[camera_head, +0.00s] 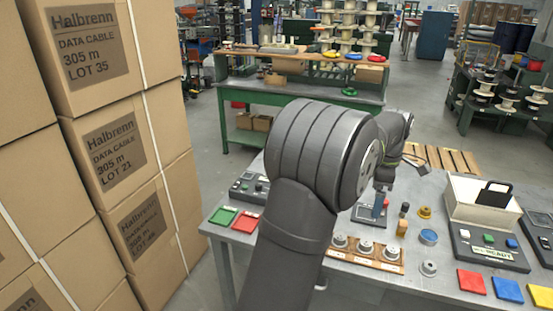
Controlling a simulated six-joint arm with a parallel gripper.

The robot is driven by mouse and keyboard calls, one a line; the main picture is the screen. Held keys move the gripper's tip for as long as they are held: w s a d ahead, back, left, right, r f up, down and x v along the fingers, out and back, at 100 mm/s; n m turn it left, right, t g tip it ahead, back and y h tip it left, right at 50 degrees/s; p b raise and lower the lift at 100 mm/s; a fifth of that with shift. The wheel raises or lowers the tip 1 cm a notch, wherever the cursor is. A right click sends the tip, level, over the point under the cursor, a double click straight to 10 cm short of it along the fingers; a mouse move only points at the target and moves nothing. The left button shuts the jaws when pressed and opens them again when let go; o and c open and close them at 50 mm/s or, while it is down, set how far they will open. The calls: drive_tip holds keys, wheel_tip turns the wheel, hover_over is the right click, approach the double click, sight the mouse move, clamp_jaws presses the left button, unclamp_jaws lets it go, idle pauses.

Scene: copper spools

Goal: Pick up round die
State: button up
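My dark grey arm reaches over the table and hides much of its middle. My gripper (381,190) shows small and dark behind the arm, pointing down near a grey-blue block (369,213); its fingers are too small to tell open from shut. A round grey metal piece with a raised centre (428,269), possibly the round die, lies at the table's front, right of a wooden board (350,259). Several similar round metal pieces (365,247) sit in a row on that board. I cannot tell for certain which piece is the die. My gripper is behind and left of the lone piece, apart from it.
A white bin (475,203) and control box (488,249) are at right. Red (471,281), blue (507,289) and yellow (541,297) squares lie in front. Stacked cartons (115,150) stand left.

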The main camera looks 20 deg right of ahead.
drive_tip(key=c, duration=0.9)
drive_tip(key=shift+o, duration=0.2)
drive_tip(key=m, duration=2.7)
hover_over(366, 242)
drive_tip(key=f, duration=1.2)
drive_tip(key=shift+w+d, duration=0.3)
drive_tip(key=shift+w, duration=0.05)
drive_tip(key=f, duration=0.4)
drive_tip(key=shift+s+a+f, duration=0.25)
drive_tip(key=shift+s, duration=0.15)
drive_tip(key=shift+f, duration=0.55)
